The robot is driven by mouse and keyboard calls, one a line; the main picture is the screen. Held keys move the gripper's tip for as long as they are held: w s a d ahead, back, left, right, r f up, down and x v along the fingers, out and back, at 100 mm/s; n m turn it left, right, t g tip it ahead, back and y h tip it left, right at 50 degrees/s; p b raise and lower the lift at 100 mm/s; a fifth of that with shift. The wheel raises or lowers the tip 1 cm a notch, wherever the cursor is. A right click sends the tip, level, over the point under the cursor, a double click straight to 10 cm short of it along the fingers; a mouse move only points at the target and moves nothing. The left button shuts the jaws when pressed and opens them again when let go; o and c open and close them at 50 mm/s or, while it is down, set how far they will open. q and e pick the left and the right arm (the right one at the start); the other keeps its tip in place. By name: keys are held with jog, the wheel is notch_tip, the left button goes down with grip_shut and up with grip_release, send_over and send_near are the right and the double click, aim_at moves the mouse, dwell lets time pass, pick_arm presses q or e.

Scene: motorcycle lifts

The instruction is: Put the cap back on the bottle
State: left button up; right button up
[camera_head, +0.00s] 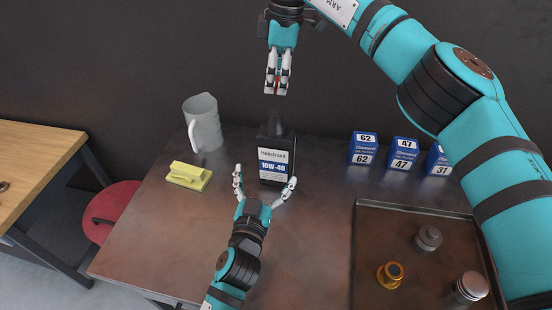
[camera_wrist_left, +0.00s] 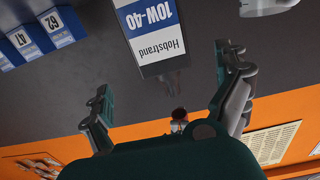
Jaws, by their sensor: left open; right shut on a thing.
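The bottle (camera_head: 277,142) is black with a white and blue 10W-40 label and stands upright on the table. It also shows upside down in the left wrist view (camera_wrist_left: 157,42), with its dark neck toward the bottom of the picture. My left gripper (camera_head: 265,177) is open in front of the bottle, its fingers spread to either side of the label. My right gripper (camera_head: 277,86) is shut on a small red thing (camera_head: 277,82), apparently the cap, held above the bottle and apart from it. The fingers mostly hide the cap.
A grey jug (camera_head: 205,122) and a yellow-green block (camera_head: 189,176) stand left of the bottle. Several blue filter boxes (camera_head: 363,149) are at the back right. A tray (camera_head: 375,204) at right holds metal parts and an orange-gold part (camera_head: 390,275). The table front is fairly clear.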

aim_at(273, 151)
pick_arm(q)
jog(key=x, duration=1)
jog(key=shift+w, duration=0.2)
jog(key=c, duration=1.4)
pick_arm(e)
jog(key=shift+f, duration=2.45)
